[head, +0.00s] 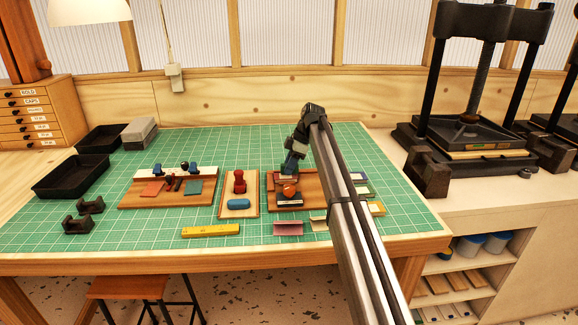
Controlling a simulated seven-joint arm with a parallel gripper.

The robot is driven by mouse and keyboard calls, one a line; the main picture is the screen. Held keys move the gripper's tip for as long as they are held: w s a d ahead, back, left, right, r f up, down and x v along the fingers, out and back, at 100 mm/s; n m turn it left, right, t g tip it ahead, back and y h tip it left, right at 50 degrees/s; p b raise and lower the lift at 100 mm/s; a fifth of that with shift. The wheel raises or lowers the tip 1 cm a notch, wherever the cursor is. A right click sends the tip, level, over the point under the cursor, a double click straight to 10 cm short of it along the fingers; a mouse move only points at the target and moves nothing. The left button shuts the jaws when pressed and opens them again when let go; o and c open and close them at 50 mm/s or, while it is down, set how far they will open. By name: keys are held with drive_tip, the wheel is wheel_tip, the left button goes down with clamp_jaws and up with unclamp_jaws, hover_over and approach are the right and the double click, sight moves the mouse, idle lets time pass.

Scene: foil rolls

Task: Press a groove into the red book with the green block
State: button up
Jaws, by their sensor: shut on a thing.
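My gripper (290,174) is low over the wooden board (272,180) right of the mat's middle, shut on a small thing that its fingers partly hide. A round orange-brown knob (290,190) shows right at the fingertips. Under it lies a dark block-like piece with a pale edge (289,202); I cannot tell whether they touch. On the left board (140,202) a flat red-orange piece (152,189), book-like, lies left of a flat green piece (193,187). Small dark red pieces (174,183) lie between them. I cannot make out a green block for certain.
A tray (226,212) holds a red knobbed stamp (239,183) and a blue cylinder (239,204). A yellow bar (210,230) and a pink pad (288,228) lie in front. Black bins (70,177) stand left, a screw press (470,135) right.

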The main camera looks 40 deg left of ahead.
sight(276, 174)
drive_tip(key=shift+s+a, duration=1.15)
idle(1.3)
wheel_tip(276, 174, up, 7)
idle(1.1)
